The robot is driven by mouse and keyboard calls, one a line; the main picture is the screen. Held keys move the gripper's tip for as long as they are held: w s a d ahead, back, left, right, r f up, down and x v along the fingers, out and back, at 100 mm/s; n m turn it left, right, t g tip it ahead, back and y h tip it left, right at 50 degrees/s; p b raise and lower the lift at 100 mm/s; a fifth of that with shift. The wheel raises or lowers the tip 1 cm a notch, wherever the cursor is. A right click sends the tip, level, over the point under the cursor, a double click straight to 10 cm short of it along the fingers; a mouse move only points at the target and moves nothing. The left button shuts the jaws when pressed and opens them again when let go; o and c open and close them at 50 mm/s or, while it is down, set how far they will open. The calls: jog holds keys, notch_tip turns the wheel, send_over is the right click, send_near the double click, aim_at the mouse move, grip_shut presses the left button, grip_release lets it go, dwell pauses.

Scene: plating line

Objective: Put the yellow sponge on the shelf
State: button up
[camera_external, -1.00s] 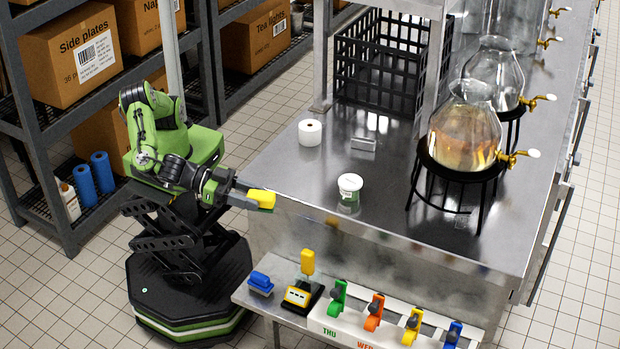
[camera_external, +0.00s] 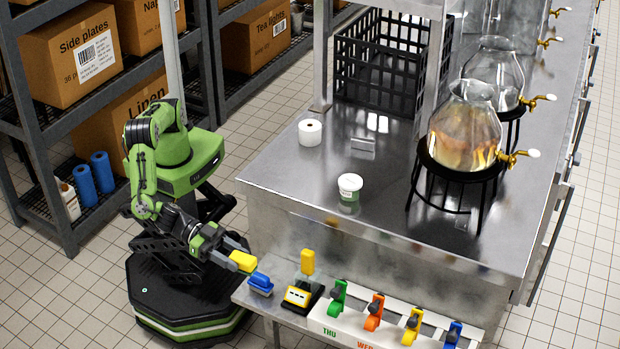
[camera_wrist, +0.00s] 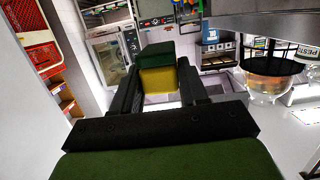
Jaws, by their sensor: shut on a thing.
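My gripper (camera_external: 238,258) is shut on the yellow sponge (camera_external: 243,262), which sticks out from between the fingertips. In the wrist view the sponge (camera_wrist: 158,82) is held between both fingers and shows a dark green layer on one side. In the external view the sponge is just left of a blue block-like item (camera_external: 261,281) at the left end of the low front shelf (camera_external: 247,297). The sponge appears slightly above that shelf's level; whether it touches the blue item I cannot tell.
A yellow-and-black device (camera_external: 300,296) and a white rack (camera_external: 370,331) with coloured clips fill the rest of the low shelf. The steel counter (camera_external: 290,185) holds a white roll (camera_external: 310,132), a white tub (camera_external: 350,184) and glass dispensers (camera_external: 465,125). A grey storage rack (camera_external: 60,150) stands at left.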

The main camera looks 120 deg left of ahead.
notch_tip(320, 180, down, 14)
send_over(278, 271)
notch_tip(278, 271, down, 7)
jog(key=shift+b, duration=1.05)
jog(key=shift+f, duration=0.15)
jog(key=o, duration=1)
jog(key=shift+o, duration=0.2)
